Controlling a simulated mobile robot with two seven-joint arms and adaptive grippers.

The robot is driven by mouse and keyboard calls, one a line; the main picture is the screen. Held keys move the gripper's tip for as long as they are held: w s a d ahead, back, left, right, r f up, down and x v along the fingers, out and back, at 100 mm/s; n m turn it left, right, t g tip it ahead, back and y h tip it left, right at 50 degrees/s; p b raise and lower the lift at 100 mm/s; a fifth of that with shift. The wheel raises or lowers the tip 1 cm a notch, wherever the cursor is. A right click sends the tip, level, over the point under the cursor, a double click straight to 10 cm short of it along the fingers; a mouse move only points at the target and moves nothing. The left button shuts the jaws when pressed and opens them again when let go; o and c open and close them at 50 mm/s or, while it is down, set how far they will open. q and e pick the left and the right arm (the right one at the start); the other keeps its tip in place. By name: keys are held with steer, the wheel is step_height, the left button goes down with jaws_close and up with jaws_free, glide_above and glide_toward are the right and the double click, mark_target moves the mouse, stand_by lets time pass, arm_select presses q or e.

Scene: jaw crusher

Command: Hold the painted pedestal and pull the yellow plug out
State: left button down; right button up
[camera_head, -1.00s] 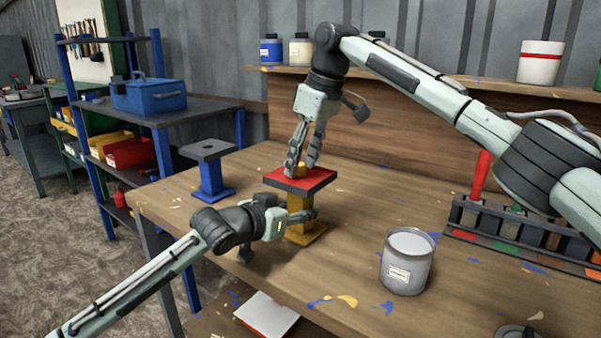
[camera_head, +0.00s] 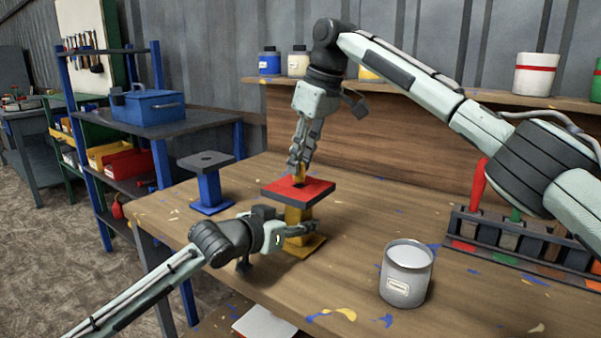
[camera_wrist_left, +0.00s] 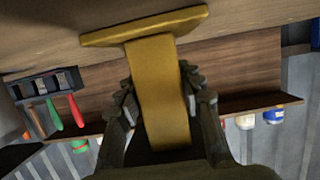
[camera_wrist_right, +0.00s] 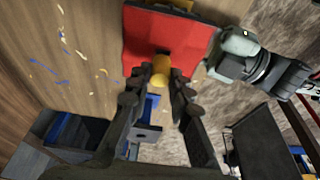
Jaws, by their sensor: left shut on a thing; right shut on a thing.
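The painted pedestal has a red square top (camera_head: 312,191) and a yellow column (camera_wrist_right: 183,4) on a yellow foot (camera_head: 305,247); it stands upright on the table. My left gripper (camera_head: 296,231) is shut around the column from the side; its fingers flank the column in the left wrist view (camera_wrist_left: 160,95). The yellow plug (camera_wrist_right: 161,66) is between the fingers of my right gripper (camera_head: 299,168), shut on it from above. The plug stands up over the red top, with a dark hole edge showing beside it. I cannot tell whether its lower end is clear of the hole.
A blue pedestal (camera_head: 209,187) stands to the left. A grey can (camera_head: 407,275) is at the front right, and a rack of coloured-handled tools (camera_head: 520,240) is farther right. A shelf with jars runs along the back. The table between them is mostly clear.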

mark_target(301, 164)
step_height(301, 164, up, 7)
steer(key=shift+r, duration=0.15)
arm_select(q)
steer(key=c, duration=0.9)
jaws_free()
